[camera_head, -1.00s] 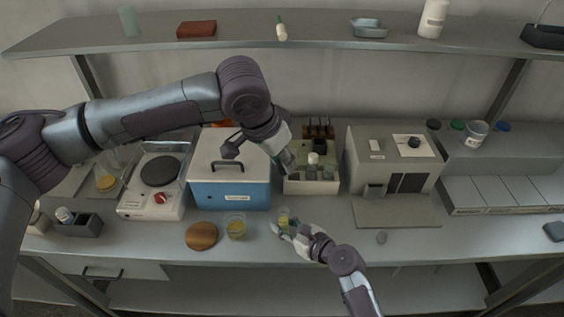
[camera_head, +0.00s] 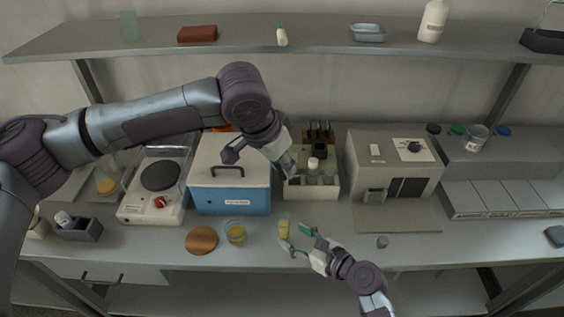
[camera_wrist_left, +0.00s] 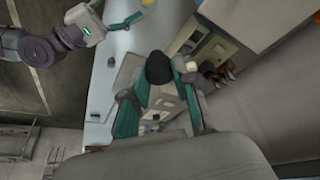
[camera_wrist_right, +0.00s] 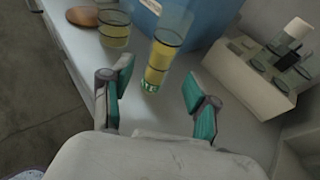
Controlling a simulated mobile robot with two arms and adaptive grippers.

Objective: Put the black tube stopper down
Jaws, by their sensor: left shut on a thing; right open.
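The black tube stopper (camera_wrist_left: 160,68) shows as a dark round piece between the fingers of my left gripper (camera_wrist_left: 158,98) in the left wrist view. In the head view my left gripper (camera_head: 286,163) is over the left part of the pale tube rack (camera_head: 326,192), and the stopper cannot be made out there. My right gripper (camera_head: 299,238) is open and empty, low near the bench front. A clear tube with yellow liquid (camera_wrist_right: 160,62) stands on the bench just beyond its parted fingers (camera_wrist_right: 155,92), not gripped; it also shows in the head view (camera_head: 284,229).
A beaker of yellow liquid (camera_head: 236,235) and a round wooden disc (camera_head: 202,240) stand left of the tube. A blue box (camera_head: 232,200) stands left of the rack, a grey machine (camera_head: 370,178) right of it. Bench right of my right gripper is mostly clear.

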